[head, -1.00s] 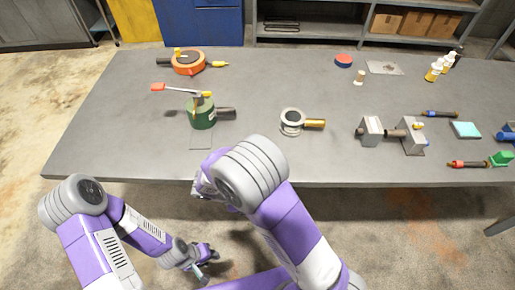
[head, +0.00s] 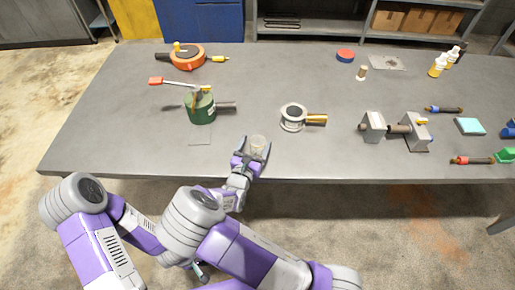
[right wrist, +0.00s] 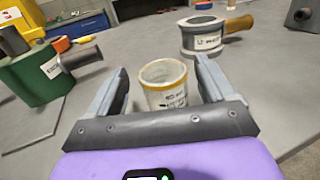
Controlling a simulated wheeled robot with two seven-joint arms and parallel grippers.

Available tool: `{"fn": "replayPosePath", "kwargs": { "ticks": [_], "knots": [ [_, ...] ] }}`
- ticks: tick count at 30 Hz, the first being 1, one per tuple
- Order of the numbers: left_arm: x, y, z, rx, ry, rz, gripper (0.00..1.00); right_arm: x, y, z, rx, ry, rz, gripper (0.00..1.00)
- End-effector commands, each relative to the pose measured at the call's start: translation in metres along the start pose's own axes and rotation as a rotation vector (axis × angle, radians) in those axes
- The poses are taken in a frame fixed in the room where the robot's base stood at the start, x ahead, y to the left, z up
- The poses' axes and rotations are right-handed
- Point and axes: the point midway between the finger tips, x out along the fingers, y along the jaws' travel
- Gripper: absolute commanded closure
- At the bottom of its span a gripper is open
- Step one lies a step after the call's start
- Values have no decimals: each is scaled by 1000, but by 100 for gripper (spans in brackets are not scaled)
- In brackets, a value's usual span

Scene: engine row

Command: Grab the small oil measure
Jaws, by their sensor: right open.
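A small pale, see-through cup with a yellow rim and printed label, which I take as the small oil measure (head: 258,142), stands upright near the table's front edge. It also shows in the right wrist view (right wrist: 166,88). My right gripper (head: 253,152) is open, with its fingers on either side of the cup; in the right wrist view (right wrist: 162,72) gaps show between cup and fingers. The cup's lower part is partly hidden by the gripper. My left gripper (head: 201,271) is low in front of the table, mostly hidden behind my right arm.
A green can (head: 201,108) with a dark handle stands left of the cup. A grey round vessel with a wooden handle (head: 293,118) stands behind right. A grey vise-like block (head: 373,127) is further right. The grey table (head: 330,160) is bare around the cup.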

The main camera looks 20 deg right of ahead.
Motion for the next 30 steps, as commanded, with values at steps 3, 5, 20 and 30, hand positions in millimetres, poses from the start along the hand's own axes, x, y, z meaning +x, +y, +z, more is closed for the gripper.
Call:
{"fn": "replayPosePath", "kwargs": {
  "ticks": [3, 5, 20, 30],
  "knots": [
    [6, -2, 0, 0, 0, 0, 57, 20, -4, -4, 0, -1, -3, 17],
    [6, -2, 0, 0, 0, 0, 57, 28, -3, -4, 2, -1, -2, 17],
    [7, -3, 0, 0, 0, 0, 57, 40, -3, -2, 2, 0, -1, 37],
    [7, -3, 0, 0, 0, 0, 57, 40, -3, -2, 3, 0, -2, 74]
  ]
}}
